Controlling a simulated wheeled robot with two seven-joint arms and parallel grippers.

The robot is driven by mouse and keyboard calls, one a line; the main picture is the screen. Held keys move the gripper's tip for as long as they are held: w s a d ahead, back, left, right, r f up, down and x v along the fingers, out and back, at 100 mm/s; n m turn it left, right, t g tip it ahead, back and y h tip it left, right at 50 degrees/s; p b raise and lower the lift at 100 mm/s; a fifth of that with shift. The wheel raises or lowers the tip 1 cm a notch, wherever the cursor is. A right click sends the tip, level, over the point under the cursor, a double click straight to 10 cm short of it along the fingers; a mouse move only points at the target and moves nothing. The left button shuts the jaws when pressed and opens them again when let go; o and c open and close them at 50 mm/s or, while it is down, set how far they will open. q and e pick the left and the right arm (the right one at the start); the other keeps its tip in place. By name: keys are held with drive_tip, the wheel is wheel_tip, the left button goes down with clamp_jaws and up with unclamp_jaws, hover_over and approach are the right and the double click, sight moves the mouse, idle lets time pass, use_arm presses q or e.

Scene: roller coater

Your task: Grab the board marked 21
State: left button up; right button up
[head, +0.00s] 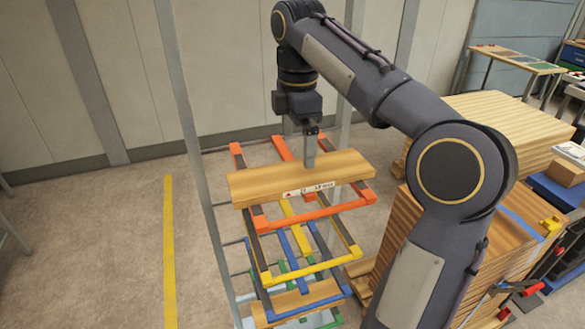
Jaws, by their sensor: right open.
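A thick wooden board (257,184) lies across the orange top level of a rack. A white label (308,189) on its front edge carries a red mark and small print that looks like 21, though it is hard to read. My right gripper (309,163) points down over the middle of the board, near its back edge. It is open; only one grey finger shows clearly. I cannot tell whether the fingertips touch the board. My left gripper is not in view.
The rack has orange (312,216), yellow, blue and green levels, with another board (300,298) low down. Grey upright posts stand beside it. Stacked wooden boards (500,115) stand at the right behind my right arm. Floor left of the yellow line (169,250) is mostly clear.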

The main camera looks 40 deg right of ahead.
sight(301, 172)
drive_tip(key=f, duration=0.6)
drive_tip(key=shift+s+d+f, duration=0.25)
drive_tip(key=shift+s+f, duration=0.05)
drive_tip(key=shift+f, duration=0.05)
drive_tip(key=c, duration=1)
drive_tip(key=shift+r, duration=0.1)
drive_tip(key=shift+c, duration=0.2)
